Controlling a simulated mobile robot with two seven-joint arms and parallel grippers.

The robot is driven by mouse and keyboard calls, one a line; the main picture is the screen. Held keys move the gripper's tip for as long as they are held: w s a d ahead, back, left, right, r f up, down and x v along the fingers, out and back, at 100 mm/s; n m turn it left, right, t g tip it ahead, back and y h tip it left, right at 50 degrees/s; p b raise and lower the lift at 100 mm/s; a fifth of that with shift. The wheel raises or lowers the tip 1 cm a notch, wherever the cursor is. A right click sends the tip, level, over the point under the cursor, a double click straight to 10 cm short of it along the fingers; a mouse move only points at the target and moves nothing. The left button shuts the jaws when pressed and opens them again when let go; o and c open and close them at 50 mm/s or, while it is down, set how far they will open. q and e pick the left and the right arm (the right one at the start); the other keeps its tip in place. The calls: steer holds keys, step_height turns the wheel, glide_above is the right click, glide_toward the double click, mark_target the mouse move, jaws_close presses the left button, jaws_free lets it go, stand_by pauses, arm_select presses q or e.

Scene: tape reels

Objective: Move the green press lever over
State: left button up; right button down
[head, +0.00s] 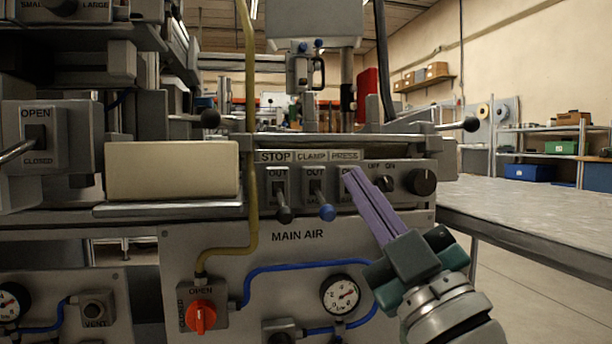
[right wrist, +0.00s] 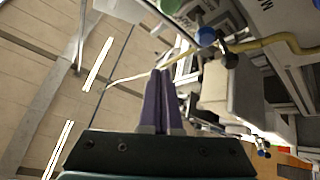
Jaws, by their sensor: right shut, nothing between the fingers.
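My right gripper (head: 352,175) comes in from the lower right in the head view. Its purple fingers are shut together and empty, with the tips in front of the switch under the PRESS label (head: 345,156). They hide the press lever in this view. In the right wrist view the fingers (right wrist: 160,75) are also together, and the green knob of the press lever (right wrist: 170,5) shows at the top edge, apart from the tips in the picture. I cannot tell whether the gripper touches the lever. My left gripper is not in view.
Left of PRESS are the CLAMP lever with a blue knob (head: 327,212) and the STOP lever with a black knob (head: 285,215). A black dial (head: 421,181) sits to the right. Below are a pressure gauge (head: 341,294) and a red valve handle (head: 201,316).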

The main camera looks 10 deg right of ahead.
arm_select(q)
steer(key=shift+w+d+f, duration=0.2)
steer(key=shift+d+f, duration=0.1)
arm_select(e)
steer(key=s+d+f, duration=0.2)
steer(key=s+f, duration=0.3)
steer(key=f, duration=0.1)
steer(key=shift+d+f, duration=0.15)
steer(key=shift+d, duration=0.1)
